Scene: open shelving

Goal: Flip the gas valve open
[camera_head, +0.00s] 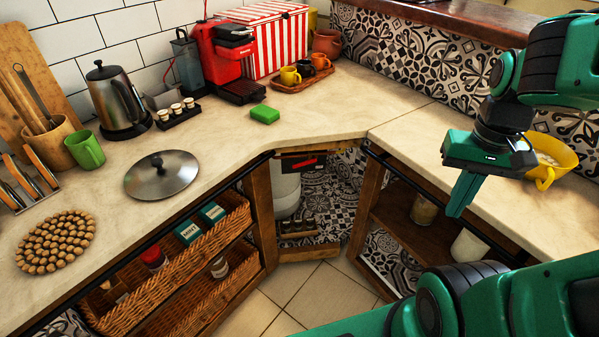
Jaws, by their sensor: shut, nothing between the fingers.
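A pale gas cylinder (285,192) stands in the open corner space below the counter, its top hidden by the counter edge and a wooden rail. A small red and black part (306,163) shows just beneath the counter front beside the cylinder. It may be the gas valve, but it is too small to tell its position. My green gripper (457,211) is shut and empty, pointing down over the front edge of the right counter. It is well to the right of the cylinder and touches neither it nor the red part.
The right counter (410,130) holds a yellow bowl (552,160) close to my gripper. Shelves below hold jars (424,210). The tiled floor (300,290) before the corner is clear.

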